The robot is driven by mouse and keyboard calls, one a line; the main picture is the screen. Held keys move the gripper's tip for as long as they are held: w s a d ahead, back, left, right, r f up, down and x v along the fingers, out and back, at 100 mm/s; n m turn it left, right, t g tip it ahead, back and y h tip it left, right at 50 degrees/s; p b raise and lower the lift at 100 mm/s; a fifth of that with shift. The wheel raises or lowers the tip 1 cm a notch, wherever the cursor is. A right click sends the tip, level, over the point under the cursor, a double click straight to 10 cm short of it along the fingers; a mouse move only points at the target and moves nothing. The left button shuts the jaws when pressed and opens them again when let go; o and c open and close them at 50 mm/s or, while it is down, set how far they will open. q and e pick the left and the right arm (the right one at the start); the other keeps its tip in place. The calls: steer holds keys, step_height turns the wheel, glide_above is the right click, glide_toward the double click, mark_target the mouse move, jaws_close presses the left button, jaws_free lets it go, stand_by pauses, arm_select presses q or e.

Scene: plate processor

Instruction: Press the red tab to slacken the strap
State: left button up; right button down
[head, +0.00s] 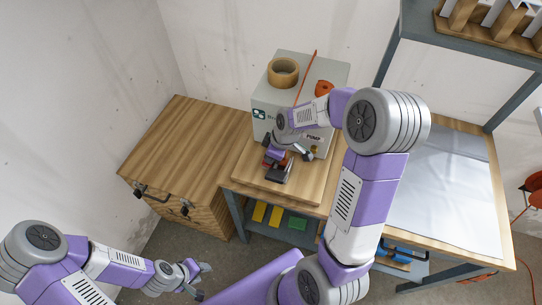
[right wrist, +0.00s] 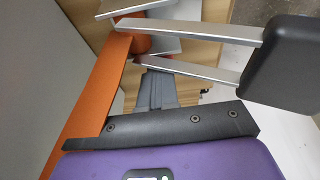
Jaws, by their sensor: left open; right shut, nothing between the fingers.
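A small red part (head: 267,163), probably the red tab, shows in the head view beside a black block (head: 279,175) on the wooden worktop. My right gripper (head: 273,160) is right above it and hides part of it. In the right wrist view my right gripper (right wrist: 157,68) is shut and empty, its tips close to an orange-red piece (right wrist: 135,42) between metal bars. I cannot tell whether they touch. An orange strap (right wrist: 90,100) runs past on the left; an orange strap (head: 306,76) also lies over the grey machine. My left gripper (head: 206,281) is open and empty at lower left.
The grey machine (head: 335,72) stands behind my right gripper, with a tape roll (head: 283,72) on top. A wooden chest (head: 180,140) is on the left. A bench with a pale sheet (head: 445,190) and a shelf frame (head: 398,50) are on the right.

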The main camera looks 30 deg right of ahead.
step_height(320, 180, up, 4)
steer(key=p, duration=0.3)
steer(key=shift+r, duration=0.25)
steer(key=p+v, duration=0.1)
steer(key=v, duration=0.8)
steer(key=shift+s+d+r, duration=0.1)
steer(key=shift+d, duration=0.05)
